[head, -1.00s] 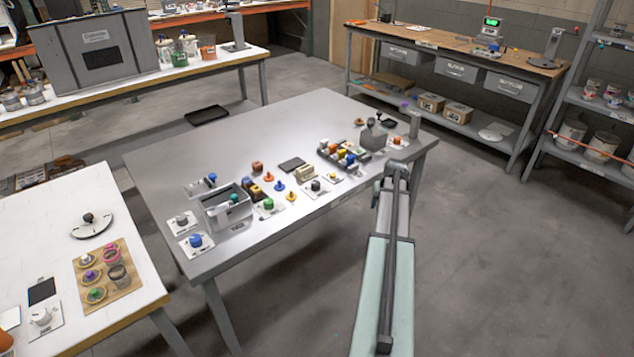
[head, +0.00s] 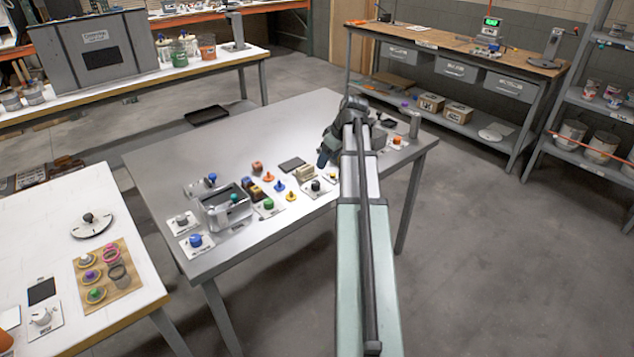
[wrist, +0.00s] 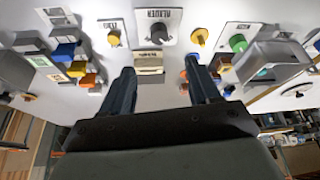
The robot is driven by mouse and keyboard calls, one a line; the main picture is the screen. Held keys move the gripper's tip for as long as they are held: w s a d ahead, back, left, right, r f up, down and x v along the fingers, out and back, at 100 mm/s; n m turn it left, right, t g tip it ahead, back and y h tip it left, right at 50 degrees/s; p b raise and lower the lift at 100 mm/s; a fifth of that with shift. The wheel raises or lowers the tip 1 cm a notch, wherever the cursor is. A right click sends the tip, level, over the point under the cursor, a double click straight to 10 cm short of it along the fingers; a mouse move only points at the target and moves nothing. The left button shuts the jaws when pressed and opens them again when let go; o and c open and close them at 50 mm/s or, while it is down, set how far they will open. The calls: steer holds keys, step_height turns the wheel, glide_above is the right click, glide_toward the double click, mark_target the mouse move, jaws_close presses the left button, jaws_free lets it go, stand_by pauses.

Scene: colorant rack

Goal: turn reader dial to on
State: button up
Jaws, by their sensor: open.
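The reader dial (wrist: 157,33) is a black knob on a white plate lettered "READER", at the top middle of the wrist view. In the head view, the reader dial (head: 316,187) sits near the front edge of the grey table, just left of my arm. My gripper (wrist: 159,67) is open and empty, its two dark fingers spread apart. It points toward the table, with the dial beyond the gap between the fingertips and not touched. In the head view my gripper (head: 323,159) is small, dark and partly hidden by my arm. The dial's pointer setting is too small to read.
A beige block (wrist: 149,62) shows between the fingers. A yellow knob (wrist: 114,38) and a yellow peg (wrist: 199,36) flank the dial. A green dial (head: 267,204) and a grey box (head: 222,208) stand further left. Coloured blocks (wrist: 75,52) lie to the other side.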

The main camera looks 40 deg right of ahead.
mark_target(316, 183)
steer(key=x, duration=1.3)
steer(key=shift+d, duration=0.1)
steer(key=c, duration=1)
